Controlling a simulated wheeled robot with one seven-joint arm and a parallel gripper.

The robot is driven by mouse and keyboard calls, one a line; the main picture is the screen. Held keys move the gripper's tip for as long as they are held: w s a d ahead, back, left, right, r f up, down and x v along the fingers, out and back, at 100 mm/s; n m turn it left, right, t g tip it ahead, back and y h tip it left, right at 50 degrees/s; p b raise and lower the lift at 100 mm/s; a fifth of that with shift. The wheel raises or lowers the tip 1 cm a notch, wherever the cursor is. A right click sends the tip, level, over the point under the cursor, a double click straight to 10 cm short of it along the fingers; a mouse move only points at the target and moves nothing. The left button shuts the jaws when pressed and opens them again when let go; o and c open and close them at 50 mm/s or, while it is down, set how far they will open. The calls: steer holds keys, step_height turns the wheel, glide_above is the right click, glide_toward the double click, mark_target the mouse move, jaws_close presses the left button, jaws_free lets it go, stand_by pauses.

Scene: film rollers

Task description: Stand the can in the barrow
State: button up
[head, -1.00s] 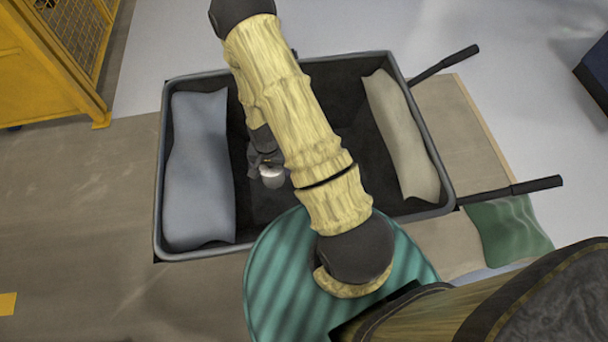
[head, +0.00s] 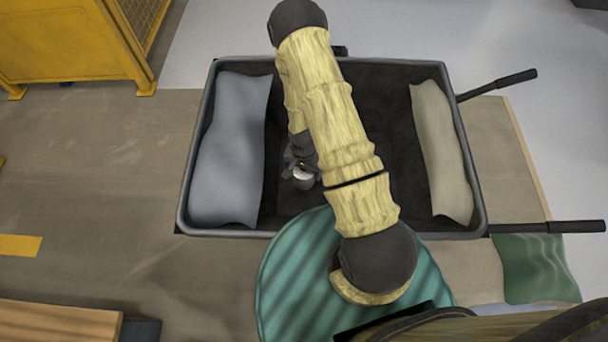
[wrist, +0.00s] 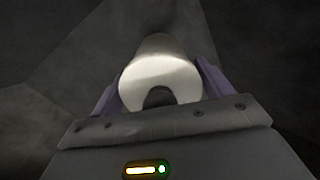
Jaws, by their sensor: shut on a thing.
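The can (head: 304,180) is a small pale metal cylinder. In the wrist view the can (wrist: 158,82) sits between the two purple-sided fingers, with its bright round end toward the camera. My gripper (head: 301,171) is shut on the can, inside the outline of the barrow. The barrow (head: 184,190) is a dark grey rectangular tub with two black handles at the right. My arm covers part of the barrow's middle. I cannot tell whether the can touches the barrow floor.
A blue-grey sack (head: 232,150) lies along the barrow's left side and a beige sack (head: 440,150) along its right. Dark bare floor shows between them. A round teal surface (head: 285,270) is at the near side. A yellow cabinet (head: 75,45) stands at the far left.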

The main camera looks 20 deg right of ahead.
steer(key=shift+f+b, duration=0.35)
steer(key=shift+f, duration=1.45)
steer(key=shift+f, duration=0.15)
steer(key=o, duration=1.2)
step_height(320, 180, up, 12)
steer(key=p, duration=0.2)
steer(key=shift+r+p, duration=0.2)
steer(key=shift+p, duration=0.1)
steer(key=shift+w+r, duration=0.1)
steer(key=shift+r, duration=0.2)
steer(key=s+r+n+t, duration=0.1)
steer(key=s+r+n, duration=0.2)
steer(key=r, duration=1)
steer(key=s+r+n+t, duration=0.1)
steer(key=s+r+n, duration=0.3)
steer(key=r, duration=1)
steer(key=shift+s+d+t, duration=0.3)
steer(key=shift+s, duration=0.3)
